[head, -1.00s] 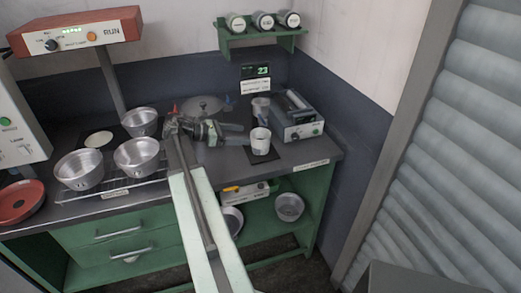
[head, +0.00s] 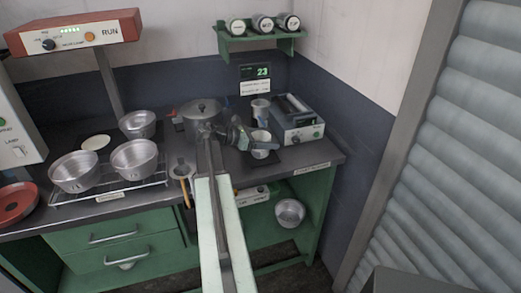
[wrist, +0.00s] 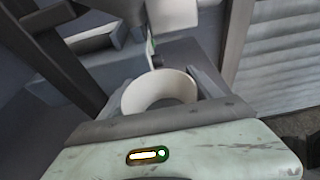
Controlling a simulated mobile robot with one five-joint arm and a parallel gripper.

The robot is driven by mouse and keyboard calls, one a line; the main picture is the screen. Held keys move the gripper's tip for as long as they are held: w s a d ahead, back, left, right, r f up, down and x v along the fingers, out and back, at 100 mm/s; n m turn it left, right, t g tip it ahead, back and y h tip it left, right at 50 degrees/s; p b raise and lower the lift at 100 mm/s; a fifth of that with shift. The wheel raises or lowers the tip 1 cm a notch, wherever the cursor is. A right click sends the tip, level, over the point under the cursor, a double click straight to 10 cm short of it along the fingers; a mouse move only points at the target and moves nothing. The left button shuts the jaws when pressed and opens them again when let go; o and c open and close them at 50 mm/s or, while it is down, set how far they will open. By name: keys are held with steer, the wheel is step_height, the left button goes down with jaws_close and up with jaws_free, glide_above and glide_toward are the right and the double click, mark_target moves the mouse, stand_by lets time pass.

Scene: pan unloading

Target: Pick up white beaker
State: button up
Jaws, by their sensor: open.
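The white beaker (head: 262,149) stands upright on a dark mat (head: 272,161) on the right part of the bench. My gripper (head: 250,143) is open and beside the beaker's left side in the head view, hiding part of it. In the wrist view the beaker (wrist: 160,94) shows its round open mouth between the two fingers of my gripper (wrist: 163,84). The jaws are around it but not shut. Whether a finger touches it, I cannot tell.
A grey cup (head: 261,109) stands just behind the beaker, and a grey instrument box (head: 298,122) is to its right. A lidded pot (head: 203,118) stands behind my arm. Metal pans (head: 134,158) sit on a rack to the left.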

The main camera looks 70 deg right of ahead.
steer(key=c, duration=1.1)
steer(key=shift+r+p, duration=0.65)
steer(key=shift+r, duration=0.05)
steer(key=shift+c, duration=0.2)
steer(key=a+r+p, duration=0.1)
steer(key=a+p, duration=0.1)
steer(key=a, duration=0.6)
steer(key=w+a+r+p, duration=0.1)
steer(key=a+r, duration=0.1)
steer(key=a, duration=0.6)
steer(key=shift+w+r+p, duration=0.2)
steer(key=shift+r+p, duration=0.1)
steer(key=shift+p, duration=0.05)
